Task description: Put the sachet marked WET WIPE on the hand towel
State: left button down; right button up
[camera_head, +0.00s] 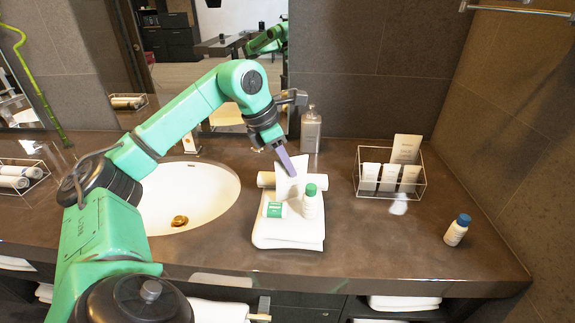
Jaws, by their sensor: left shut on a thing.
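The white hand towel (288,243) lies folded on the counter, right of the basin. My left gripper (288,168) is above the back part of the towel, pointing down. It is shut on a flat white packet (291,187), which stands upright behind the things on the towel. I cannot read any marking on it, and cannot tell whether its lower edge touches the towel. A small green-and-white item (274,210) and a white bottle with a green cap (310,203) are on the towel, in front of the packet. My right gripper is not in view.
A clear bottle (311,130) stands at the back. A wire rack (391,194) holds white tubes and a larger packet (406,149). A blue-capped bottle (457,230) stands at right. The basin (200,180) is left.

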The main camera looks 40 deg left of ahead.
pick_arm(q)
jog(key=c, duration=0.8)
grip_release()
jog(key=shift+f, duration=0.2)
jog(key=shift+c, duration=0.2)
jog(key=p+v, duration=0.3)
jog(key=v, duration=0.9)
jog(key=shift+r, duration=0.2)
jog(key=shift+w+r, duration=0.1)
